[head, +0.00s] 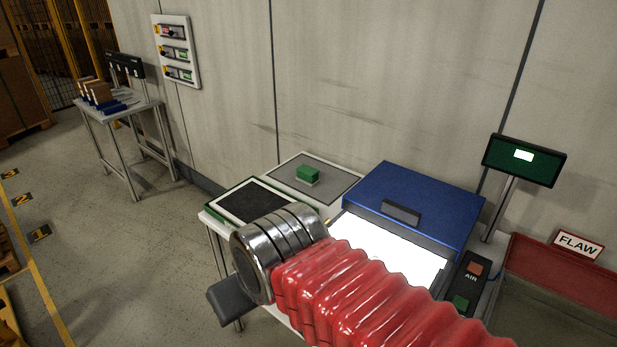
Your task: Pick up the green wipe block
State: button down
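The green wipe block (308,173) sits on a grey mat in a pale-framed tray (335,195) at the back of the bench, near the wall. A thin pale layer shows under its lower edge. My gripper (229,303) shows only as a dark grey part beyond my shiny metal wrist, at the bench's front left. It is well apart from the block, lower and to the left in the picture. Its fingertips are not clear, so its opening cannot be seen.
A green-framed black pad (251,202) lies left of the block's tray. A blue-lidded box (418,203) with a bright white panel (385,252) stands to the right.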

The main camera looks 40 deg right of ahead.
aim_at(307, 175)
jog(key=z, duration=1.15)
jog(key=k, duration=0.65)
jog(key=u, duration=0.5)
jog(key=i, duration=0.8)
jog(key=u, duration=0.6)
jog(key=i, duration=0.75)
